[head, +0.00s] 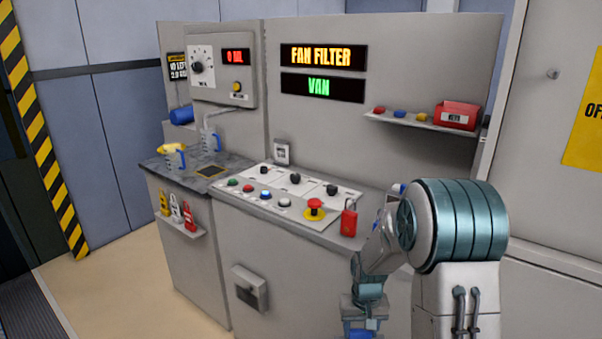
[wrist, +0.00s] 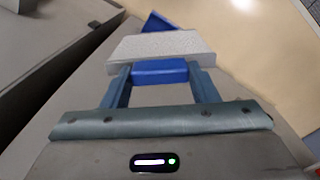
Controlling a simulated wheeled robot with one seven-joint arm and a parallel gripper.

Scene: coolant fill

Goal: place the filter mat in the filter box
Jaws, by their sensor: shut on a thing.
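In the wrist view, my gripper (wrist: 160,72) is shut on a blue block-like part under a pale grey, speckled slab, which I take to be the filter mat (wrist: 160,45). The slab lies across my fingertips, and a blue corner shows beyond its far edge. In the head view, part of my arm hangs low in front of the console's right end, and the mat is not visible there. A small grey box (head: 250,287) sits on the console's front face. I cannot tell whether it is the filter box.
The console top carries buttons, knobs, a red emergency stop (head: 315,209) and a red padlock (head: 349,218). A shelf (head: 425,122) holds a red box. The beige floor is clear in front of the console's left side.

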